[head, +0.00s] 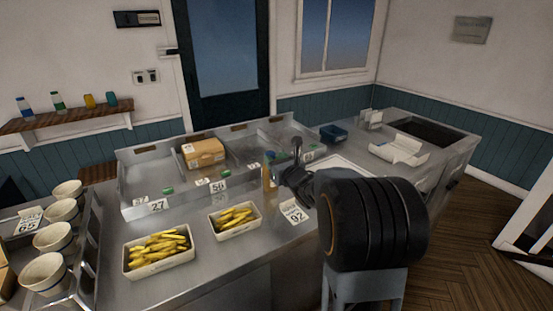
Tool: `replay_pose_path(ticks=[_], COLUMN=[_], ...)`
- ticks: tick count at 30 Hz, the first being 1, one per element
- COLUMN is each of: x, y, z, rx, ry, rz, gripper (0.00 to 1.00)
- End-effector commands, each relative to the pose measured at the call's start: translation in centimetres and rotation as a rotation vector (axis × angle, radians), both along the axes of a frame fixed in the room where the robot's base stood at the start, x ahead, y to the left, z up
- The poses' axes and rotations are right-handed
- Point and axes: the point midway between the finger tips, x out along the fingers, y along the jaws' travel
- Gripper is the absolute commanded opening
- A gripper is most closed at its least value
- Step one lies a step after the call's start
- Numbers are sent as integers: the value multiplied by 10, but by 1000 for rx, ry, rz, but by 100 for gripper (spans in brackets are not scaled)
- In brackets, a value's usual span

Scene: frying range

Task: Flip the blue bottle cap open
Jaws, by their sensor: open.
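A yellowish bottle (268,173) stands upright on the steel counter near the middle of the view. Its small cap (269,155) looks bluish; whether it is open or shut is too small to tell. My gripper (284,177) is open and just right of the bottle, partly overlapping it in view. I cannot tell whether they touch. A bottle with a blue body (24,106) stands on the wall shelf at the far left.
Two white trays of yellow food (159,268) (236,232) sit at the counter's front. A steel unit (146,182) with a cardboard box (203,153) stands behind. Number cards, a blue container (334,134) and a paper-like white piece (398,151) are around.

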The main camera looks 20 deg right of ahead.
Motion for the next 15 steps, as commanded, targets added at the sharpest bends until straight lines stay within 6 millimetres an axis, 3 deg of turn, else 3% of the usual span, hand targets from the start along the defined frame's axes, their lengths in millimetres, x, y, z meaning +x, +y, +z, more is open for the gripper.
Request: replay_pose_path(ticks=[10, 15], x=[2, 2], y=[0, 0], z=[0, 0], rx=[0, 0], ry=[0, 0], rz=[0, 0], gripper=[42, 25])
